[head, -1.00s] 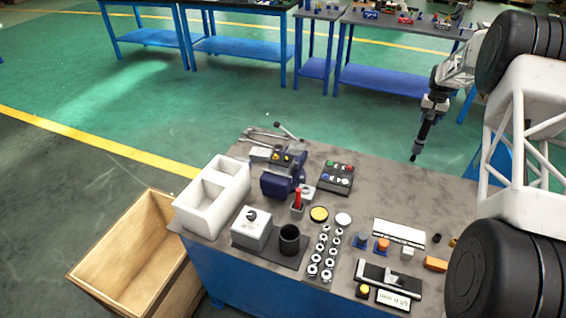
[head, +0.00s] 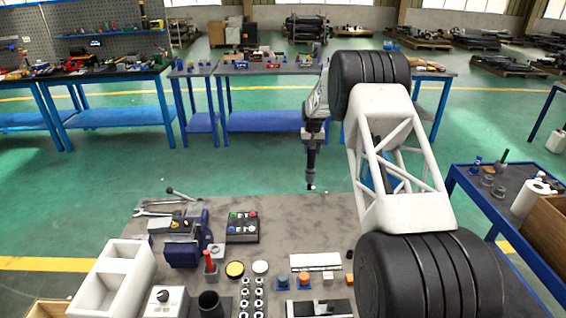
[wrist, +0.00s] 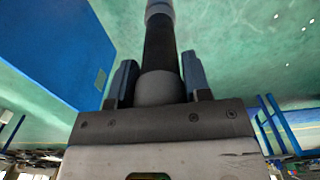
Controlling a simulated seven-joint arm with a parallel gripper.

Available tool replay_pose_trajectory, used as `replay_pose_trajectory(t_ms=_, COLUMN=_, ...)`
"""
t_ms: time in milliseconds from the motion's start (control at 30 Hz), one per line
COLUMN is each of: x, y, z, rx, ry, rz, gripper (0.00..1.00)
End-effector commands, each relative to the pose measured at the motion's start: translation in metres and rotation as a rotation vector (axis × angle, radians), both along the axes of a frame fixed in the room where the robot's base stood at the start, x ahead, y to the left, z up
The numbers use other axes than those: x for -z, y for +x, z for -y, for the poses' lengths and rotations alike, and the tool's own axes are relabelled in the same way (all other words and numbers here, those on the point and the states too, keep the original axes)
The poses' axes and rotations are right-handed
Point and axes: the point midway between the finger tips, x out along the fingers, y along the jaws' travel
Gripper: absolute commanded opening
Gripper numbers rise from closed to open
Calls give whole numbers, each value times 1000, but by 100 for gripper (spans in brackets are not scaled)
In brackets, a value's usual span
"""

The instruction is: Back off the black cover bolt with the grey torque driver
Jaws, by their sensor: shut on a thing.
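My gripper (head: 314,136) is shut on the grey torque driver (head: 311,165), which hangs tip down, apart from the workbench top in the picture. In the wrist view the driver (wrist: 162,48) stands between both fingers of my gripper (wrist: 158,78), with a dark shaft and a lighter grey collar; its working tip is out of that view. I cannot pick out the black cover bolt with certainty. A blue vise (head: 186,250) on the bench holds a piece with small yellow and dark parts on top, too small to make out.
The bench top (head: 285,215) is bare towards its far edge. A white divided bin (head: 139,276), a button box (head: 242,238), a red-handled tool (head: 209,262), a black cup (head: 211,304) and rows of metal sockets (head: 251,292) crowd its near part. Wrenches (head: 158,207) lie far left.

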Motion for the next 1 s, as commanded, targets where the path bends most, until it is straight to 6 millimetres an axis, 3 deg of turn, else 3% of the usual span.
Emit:
replay_pose_trajectory(t_ms=167, x=-10, y=-3, z=-13, rx=-10, ry=0, rz=4, gripper=3)
replay_pose_trajectory(t_ms=367, x=-27, y=-14, z=-43, rx=-35, ry=0, rz=4, gripper=3)
replay_pose_trajectory(t_ms=667, x=-66, y=-45, z=-112, rx=-95, ry=0, rz=4, gripper=3)
replay_pose_trajectory(t_ms=1000, x=-113, y=-92, z=-192, rx=-167, ry=0, rz=4, gripper=3)
